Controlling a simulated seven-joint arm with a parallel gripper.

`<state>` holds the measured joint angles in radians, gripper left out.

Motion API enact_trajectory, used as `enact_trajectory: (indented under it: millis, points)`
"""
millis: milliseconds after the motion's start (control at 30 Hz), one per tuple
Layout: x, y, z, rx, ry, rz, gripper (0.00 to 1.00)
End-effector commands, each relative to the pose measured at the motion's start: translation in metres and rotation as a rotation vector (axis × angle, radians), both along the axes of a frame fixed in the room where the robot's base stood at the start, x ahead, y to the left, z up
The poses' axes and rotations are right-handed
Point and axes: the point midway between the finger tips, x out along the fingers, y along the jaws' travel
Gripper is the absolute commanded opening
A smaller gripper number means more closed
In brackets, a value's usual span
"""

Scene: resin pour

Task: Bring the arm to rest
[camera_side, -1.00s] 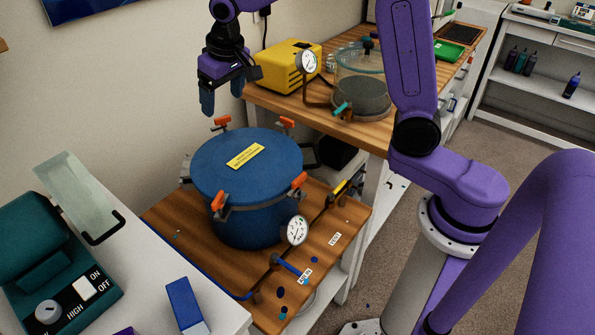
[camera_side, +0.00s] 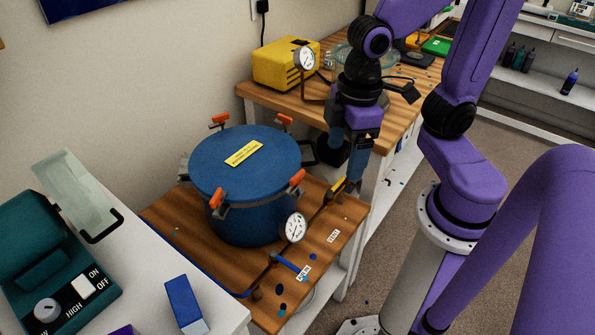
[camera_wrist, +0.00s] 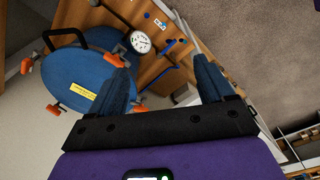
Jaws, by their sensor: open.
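My gripper (camera_side: 346,160) is open and empty, with its blue fingers pointing down. In the side view it hangs to the right of the blue pressure pot (camera_side: 240,195), near the edge of the wooden table and apart from the pot. In the wrist view both fingers of my gripper (camera_wrist: 165,85) stand well apart with nothing held between them. The pot (camera_wrist: 75,75) shows there on the left, its lid on and orange clamps around its rim.
A pressure gauge (camera_side: 294,227) and a blue-handled valve (camera_side: 288,266) stand before the pot. A yellow pump (camera_side: 285,66) and a glass chamber, partly hidden by my arm, stand on the back bench. A teal machine (camera_side: 50,265) sits on the white table at left.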

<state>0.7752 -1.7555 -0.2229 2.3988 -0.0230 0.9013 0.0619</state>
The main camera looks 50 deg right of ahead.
Motion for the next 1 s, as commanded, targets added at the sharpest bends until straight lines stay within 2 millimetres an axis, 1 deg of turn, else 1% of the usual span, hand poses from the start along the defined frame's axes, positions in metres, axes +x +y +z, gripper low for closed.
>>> enact_trajectory:
  millis: [33,100,200,300,433,1000]
  points:
    - [-0.013,-0.006,-0.002,-0.004,0.007,0.038,0.81]
    - [-0.028,-0.013,-0.005,-0.01,0.017,0.083,0.81]
    - [-0.042,-0.021,-0.008,-0.017,0.026,0.134,0.81]
    - [-0.05,-0.025,-0.009,-0.02,0.031,0.158,0.81]
    - [-0.053,-0.026,-0.01,-0.022,0.034,0.169,0.81]
    - [-0.052,-0.026,-0.01,-0.021,0.032,0.166,0.81]
